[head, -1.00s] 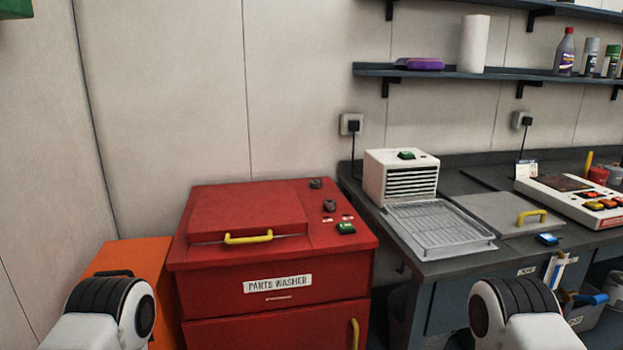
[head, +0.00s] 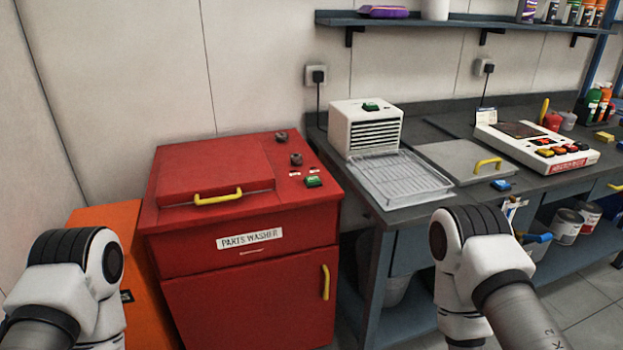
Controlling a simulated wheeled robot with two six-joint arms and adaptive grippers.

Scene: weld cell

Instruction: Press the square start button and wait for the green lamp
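Another green button (head: 371,106) is on top of a white louvred box (head: 366,131) on the bench. I cannot read a label on either button. Two dark round knobs (head: 296,159) are on the washer top behind its button, with small pale marks near them. No lit green lamp can be made out. The washer lid (head: 217,177) is down, with a yellow handle. Only links of my two arms show at the lower edge; both grippers are out of view.
A grey workbench (head: 385,215) stands right of the washer, bearing a wire rack (head: 400,178), a grey plate with a yellow handle (head: 466,158) and a white control panel (head: 538,148). An orange cabinet (head: 110,217) stands at left. Open floor shows at lower right.

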